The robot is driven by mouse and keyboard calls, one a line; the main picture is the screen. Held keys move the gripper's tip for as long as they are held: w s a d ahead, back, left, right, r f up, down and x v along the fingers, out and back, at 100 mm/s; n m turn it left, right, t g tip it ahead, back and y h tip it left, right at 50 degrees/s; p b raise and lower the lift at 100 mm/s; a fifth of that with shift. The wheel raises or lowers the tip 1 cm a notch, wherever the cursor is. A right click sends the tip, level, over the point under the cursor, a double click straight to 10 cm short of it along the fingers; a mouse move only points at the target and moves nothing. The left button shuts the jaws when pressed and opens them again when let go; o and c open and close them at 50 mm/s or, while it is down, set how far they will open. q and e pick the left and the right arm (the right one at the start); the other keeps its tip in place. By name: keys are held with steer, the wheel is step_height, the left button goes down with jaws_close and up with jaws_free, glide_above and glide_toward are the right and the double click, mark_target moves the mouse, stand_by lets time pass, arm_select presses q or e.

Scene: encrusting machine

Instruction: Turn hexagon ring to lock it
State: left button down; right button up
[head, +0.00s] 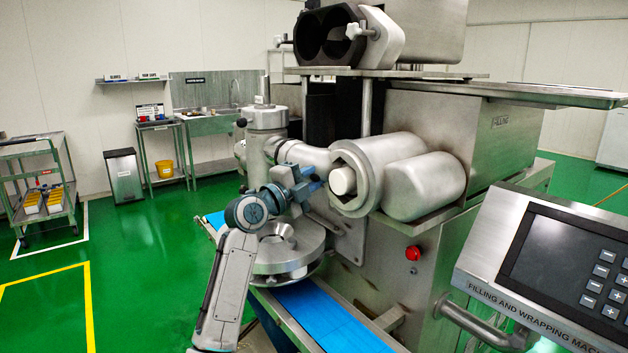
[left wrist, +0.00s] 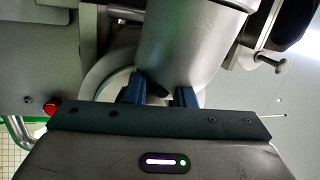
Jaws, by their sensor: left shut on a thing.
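The hexagon ring (head: 352,168) is a grey metal collar on the front of the encrusting machine (head: 440,125), where a horizontal pipe (head: 305,154) meets it. A pale round end (head: 342,180) shows within it. My left gripper (head: 313,182) is at the ring's left side, below the pipe. In the left wrist view the blue fingers of my left gripper (left wrist: 160,92) are at the lower edge of a large grey rounded metal part (left wrist: 190,45), with a gap between them. They are shut on the hexagon ring, though the contact itself is partly hidden. My right gripper is not in view.
A round metal nozzle plate (head: 285,262) is below my left gripper, over a blue conveyor belt (head: 325,315). A grey cylinder (head: 425,187) sits right of the ring. A red button (head: 412,253) and a control panel (head: 565,265) are further right.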

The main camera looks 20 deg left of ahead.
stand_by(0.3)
arm_select(q)
steer(key=c, duration=1.5)
jaws_free()
steer(key=shift+c, duration=0.2)
